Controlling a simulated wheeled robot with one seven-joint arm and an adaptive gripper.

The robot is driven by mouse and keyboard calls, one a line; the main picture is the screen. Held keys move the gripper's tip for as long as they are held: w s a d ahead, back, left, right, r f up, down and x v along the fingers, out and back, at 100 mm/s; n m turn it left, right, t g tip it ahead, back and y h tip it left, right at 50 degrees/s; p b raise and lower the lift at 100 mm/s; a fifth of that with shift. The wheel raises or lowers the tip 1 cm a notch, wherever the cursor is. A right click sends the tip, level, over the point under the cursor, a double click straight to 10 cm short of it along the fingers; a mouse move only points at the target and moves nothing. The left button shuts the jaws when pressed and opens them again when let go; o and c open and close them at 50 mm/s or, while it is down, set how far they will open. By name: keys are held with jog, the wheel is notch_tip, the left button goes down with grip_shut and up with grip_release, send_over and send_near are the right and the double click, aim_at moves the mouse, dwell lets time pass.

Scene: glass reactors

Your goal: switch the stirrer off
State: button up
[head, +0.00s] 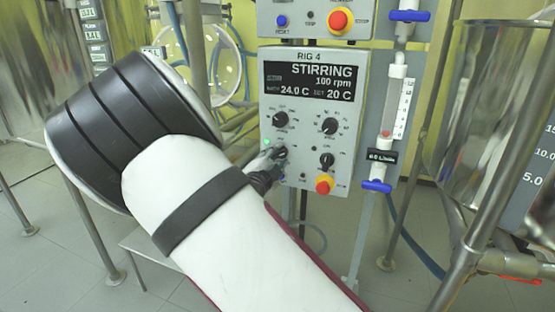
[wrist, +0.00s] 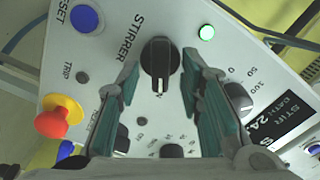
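The stirrer switch (wrist: 160,62) is a black rotary knob under the label STIRRER in the wrist view, its white mark pointing down the picture. It also shows at the lower left of the rig 4 control box in the head view (head: 281,152). My gripper (wrist: 161,72) is open, one finger on each side of the knob, with a narrow gap showing on both sides. In the head view my gripper (head: 268,162) is at the box face, partly hidden by my arm. The green lamp (wrist: 207,32) is lit. The display (head: 310,82) reads STIRRING, 100 rpm.
A red-and-yellow emergency button (wrist: 55,120) and a blue reset button (wrist: 87,18) lie near the switch. Other black knobs (head: 329,126) sit on the same box. A flow meter (head: 392,105) stands to the right, with a glass vessel (head: 490,100) beyond.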

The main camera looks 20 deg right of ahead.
grip_shut()
jog(key=n+p, duration=0.1)
jog(key=n, duration=0.1)
jog(key=n+p, duration=0.1)
jog(key=p, duration=0.1)
jog(key=shift+r+n, duration=0.2)
jog(key=shift+n, duration=0.2)
jog(key=n+p, duration=0.2)
jog(key=shift+a+n, duration=0.15)
jog(key=shift+n, duration=0.25)
jog(key=n+p, duration=0.4)
jog(key=n, duration=0.1)
jog(key=shift+w+a+f, duration=0.1)
jog(key=shift+n, duration=0.3)
